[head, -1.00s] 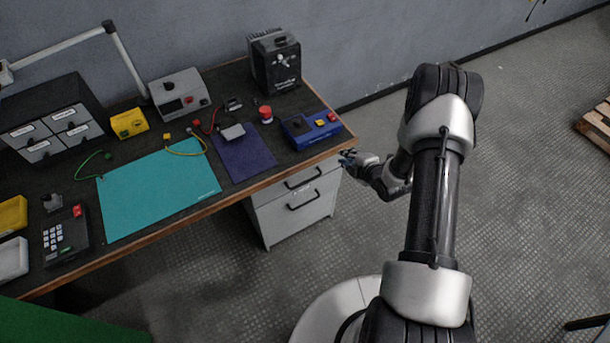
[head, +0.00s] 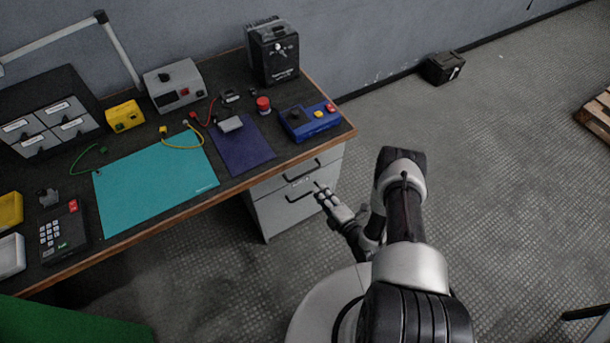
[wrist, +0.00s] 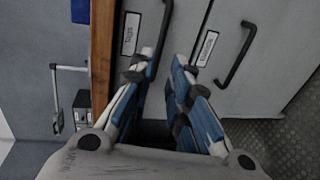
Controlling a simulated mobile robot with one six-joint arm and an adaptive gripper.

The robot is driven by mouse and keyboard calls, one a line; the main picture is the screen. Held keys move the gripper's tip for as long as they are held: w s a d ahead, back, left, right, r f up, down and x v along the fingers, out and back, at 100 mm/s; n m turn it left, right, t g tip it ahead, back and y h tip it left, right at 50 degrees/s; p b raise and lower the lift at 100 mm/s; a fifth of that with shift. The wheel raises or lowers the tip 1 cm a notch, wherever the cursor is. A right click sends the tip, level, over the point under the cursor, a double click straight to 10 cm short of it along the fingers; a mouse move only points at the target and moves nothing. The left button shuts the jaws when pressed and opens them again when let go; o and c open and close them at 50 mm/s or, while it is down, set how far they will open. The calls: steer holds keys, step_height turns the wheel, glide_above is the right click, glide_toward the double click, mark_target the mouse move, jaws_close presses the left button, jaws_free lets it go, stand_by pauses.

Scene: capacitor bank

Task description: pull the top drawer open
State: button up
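The top drawer (head: 330,161) is the upper front of the grey cabinet under the bench's right end, and it looks closed. Its black bar handle (head: 303,172) shows in the head view. In the wrist view, turned sideways, the top drawer (wrist: 136,12) has a label reading "Tags", and its handle (wrist: 167,22) runs down toward the gap between my fingertips. My gripper (head: 320,189) is in front of the cabinet. In the wrist view my gripper (wrist: 162,66) is open, fingers apart; I cannot tell whether they touch the handle. The handle's near end is partly hidden.
A lower drawer (wrist: 232,22) with its own handle (wrist: 236,56) lies beside the top one in the wrist view. The bench's wooden edge (head: 255,182) overhangs the cabinet. A black box (head: 442,68) sits on the floor by the wall.

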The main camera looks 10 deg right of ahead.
mark_target(305, 174)
steer(key=b+x, duration=0.3)
steer(key=x, duration=0.9)
steer(key=shift+w+b, duration=0.1)
steer(key=shift+b, duration=0.3)
jaws_close()
